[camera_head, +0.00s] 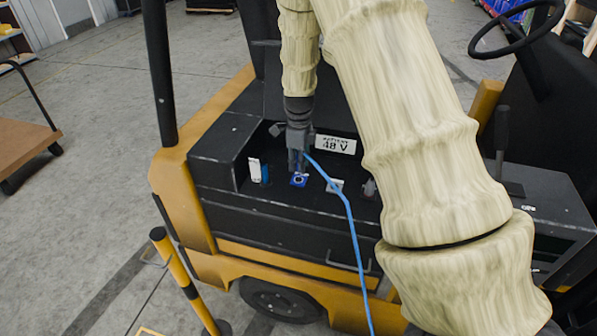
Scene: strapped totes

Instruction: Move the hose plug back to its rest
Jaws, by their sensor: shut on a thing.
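My gripper (297,166) points down over the open battery bay of a yellow and black forklift. It is shut on the hose plug, which is mostly hidden between the fingers. A blue hose (348,212) leaves the plug at the gripper's right side and runs down to the bottom edge. A blue square fitting with a pale ring (299,181) sits directly below the fingertips. I cannot tell whether the plug touches it. Which fitting is the plug's rest is not clear from this view.
A white upright piece (254,170) stands left of the gripper; a pale fitting (335,186) and a grey one (369,188) lie right. A "BATTERY 48 V" label (335,145) is behind. The mast post (158,70), steering wheel (515,30) and striped post (183,280) surround the bay.

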